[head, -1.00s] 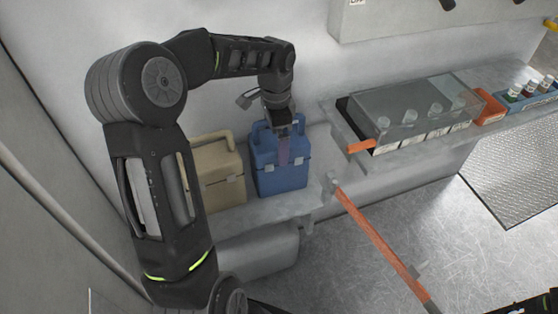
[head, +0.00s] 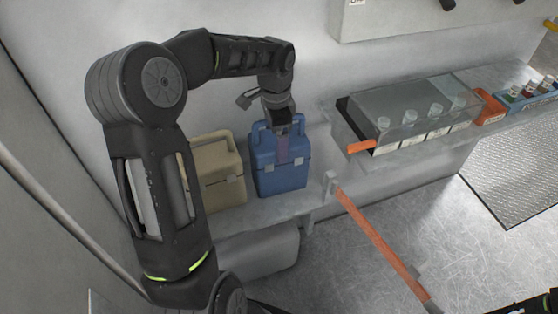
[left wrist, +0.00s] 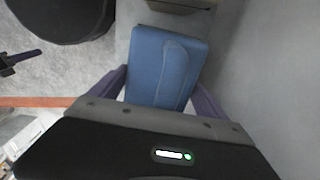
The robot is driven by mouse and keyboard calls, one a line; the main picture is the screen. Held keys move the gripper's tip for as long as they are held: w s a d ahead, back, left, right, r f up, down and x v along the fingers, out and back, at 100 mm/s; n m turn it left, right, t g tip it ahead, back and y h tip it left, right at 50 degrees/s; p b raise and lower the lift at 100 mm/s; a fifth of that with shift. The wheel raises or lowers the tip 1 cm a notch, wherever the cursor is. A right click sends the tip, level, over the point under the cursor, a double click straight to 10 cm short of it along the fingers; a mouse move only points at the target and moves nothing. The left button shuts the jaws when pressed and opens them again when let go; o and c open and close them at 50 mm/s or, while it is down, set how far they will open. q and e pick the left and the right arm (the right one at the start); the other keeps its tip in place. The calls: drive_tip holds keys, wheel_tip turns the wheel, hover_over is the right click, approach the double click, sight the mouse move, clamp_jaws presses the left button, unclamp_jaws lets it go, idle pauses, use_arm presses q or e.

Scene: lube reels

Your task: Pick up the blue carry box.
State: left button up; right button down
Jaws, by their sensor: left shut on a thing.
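The blue carry box (head: 280,175) is upright at the shelf in the head view, right of the beige box. My left gripper (head: 284,138) is over its top from above, shut on it. In the left wrist view the top of the blue carry box (left wrist: 165,68) lies between the two purple fingers of my left gripper (left wrist: 160,88). The fingers hide part of the box's front in the head view. I cannot tell whether its underside touches the shelf.
A beige box (head: 215,172) stands close on the left. A shelf (head: 310,205) runs below. A grey case with a clear cover (head: 410,110) and an orange handle sits to the right. An orange bar (head: 380,240) slants across the floor in front.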

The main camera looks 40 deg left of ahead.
use_arm(q)
drive_tip(key=c, duration=0.8)
wheel_tip(320, 180, up, 10)
drive_tip(key=shift+r+p, duration=0.1)
drive_tip(key=shift+p, duration=0.3)
idle(0.4)
